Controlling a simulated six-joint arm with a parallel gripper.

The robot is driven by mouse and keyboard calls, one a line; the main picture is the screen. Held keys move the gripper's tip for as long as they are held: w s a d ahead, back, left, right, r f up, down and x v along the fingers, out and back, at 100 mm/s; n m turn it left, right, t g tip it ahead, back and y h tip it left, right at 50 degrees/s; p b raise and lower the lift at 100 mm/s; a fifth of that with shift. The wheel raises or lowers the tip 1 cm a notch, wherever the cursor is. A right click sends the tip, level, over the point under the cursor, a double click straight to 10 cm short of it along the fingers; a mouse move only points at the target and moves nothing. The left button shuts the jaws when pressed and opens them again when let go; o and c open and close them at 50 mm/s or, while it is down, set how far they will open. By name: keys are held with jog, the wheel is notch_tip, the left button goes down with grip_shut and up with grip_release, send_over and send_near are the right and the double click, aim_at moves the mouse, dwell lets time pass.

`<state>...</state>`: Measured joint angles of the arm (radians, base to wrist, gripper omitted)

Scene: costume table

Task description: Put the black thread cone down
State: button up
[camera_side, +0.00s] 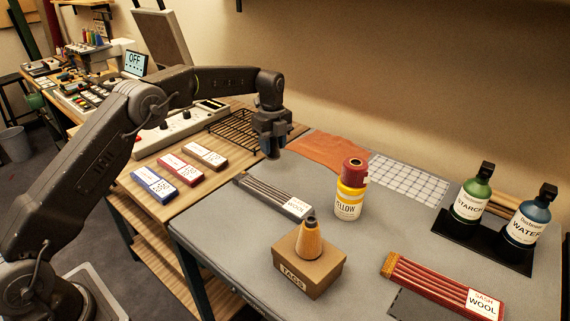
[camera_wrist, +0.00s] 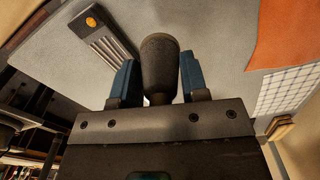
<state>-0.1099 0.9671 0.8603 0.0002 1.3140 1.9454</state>
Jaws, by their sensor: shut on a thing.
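The black thread cone (camera_wrist: 160,66) is dark and rounded at its end, and sits between the two blue-grey fingers of my gripper (camera_wrist: 156,85) in the wrist view. My gripper is shut on it. In the side view my gripper (camera_side: 271,146) hangs from the arm above the far left edge of the grey table top (camera_side: 330,237), with the cone mostly hidden between its fingers. The cone appears to be held above the surface; the exact height cannot be told.
A grey ribbed pack (camera_side: 272,195) lies nearby. A brown box (camera_side: 308,269) with a tan cone (camera_side: 308,240), a yellow container (camera_side: 349,200) topped by a red spool (camera_side: 354,171), a red pack (camera_side: 440,287) and bottles (camera_side: 472,197) stand around. Grey surface between them is bare.

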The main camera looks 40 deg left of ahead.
jog(key=d, duration=0.1)
jog(key=w+d+f, duration=0.1)
jog(key=d+f, duration=0.1)
jog(key=shift+w+f, duration=0.15)
jog(key=shift+w, duration=0.2)
jog(key=shift+f, duration=1.9)
jog(key=shift+f, duration=0.15)
jog(key=o, duration=0.9)
